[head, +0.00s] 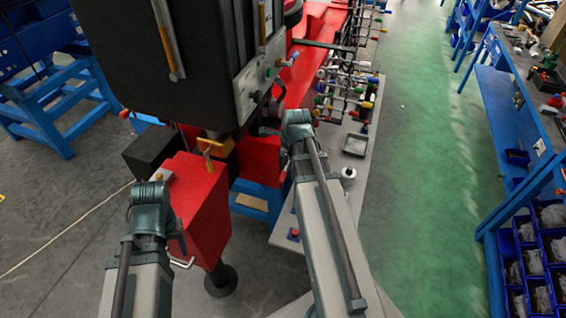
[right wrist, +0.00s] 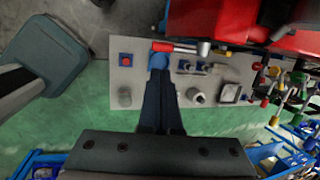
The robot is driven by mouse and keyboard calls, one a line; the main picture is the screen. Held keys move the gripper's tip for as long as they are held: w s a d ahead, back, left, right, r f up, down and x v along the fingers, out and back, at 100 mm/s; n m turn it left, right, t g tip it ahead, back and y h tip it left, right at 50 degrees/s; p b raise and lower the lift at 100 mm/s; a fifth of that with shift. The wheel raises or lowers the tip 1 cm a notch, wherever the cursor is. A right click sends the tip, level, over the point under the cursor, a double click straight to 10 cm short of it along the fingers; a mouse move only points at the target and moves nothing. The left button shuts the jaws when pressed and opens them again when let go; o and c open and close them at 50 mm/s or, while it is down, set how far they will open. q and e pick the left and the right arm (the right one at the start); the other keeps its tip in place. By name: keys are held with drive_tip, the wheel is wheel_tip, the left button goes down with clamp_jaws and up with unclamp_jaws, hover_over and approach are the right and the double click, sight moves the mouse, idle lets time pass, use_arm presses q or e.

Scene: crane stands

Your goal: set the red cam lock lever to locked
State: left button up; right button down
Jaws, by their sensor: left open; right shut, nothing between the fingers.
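The red cam lock lever (right wrist: 172,47) has a red grip and a metal rod running right to a grey pivot in the right wrist view. It lies roughly level across that picture, at the edge of the grey plate (right wrist: 98,85). My right gripper (right wrist: 158,70) is shut and empty, its fingertips just below the red grip; I cannot tell whether they touch it. In the head view my right arm's end covers the lever. My left gripper (head: 150,197) is at the lower left, in front of a red box-shaped casting; its fingers are hidden from this view.
The plate carries a red button block (right wrist: 126,59), a grey round part (right wrist: 196,96) and a square tray (right wrist: 230,93). Several coloured-handled clamps (head: 345,95) stand further back. A dark machine head (head: 170,60) hangs between the arms. The green floor at right is clear.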

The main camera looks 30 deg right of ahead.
sight(282, 177)
use_arm(q)
drive_tip(key=shift+r, duration=0.2)
use_arm(e)
drive_tip(key=shift+d+r, duration=0.25)
drive_tip(key=shift+d, duration=0.05)
use_arm(q)
drive_tip(key=shift+f, duration=0.1)
use_arm(e)
drive_tip(key=shift+f, duration=0.1)
use_arm(q)
wheel_tip(282, 177, down, 13)
drive_tip(key=b, duration=1.3)
use_arm(e)
drive_tip(key=x, duration=1.3)
drive_tip(key=shift+w+f, duration=0.2)
drive_tip(key=shift+f, duration=0.2)
use_arm(q)
drive_tip(key=shift+f, duration=0.1)
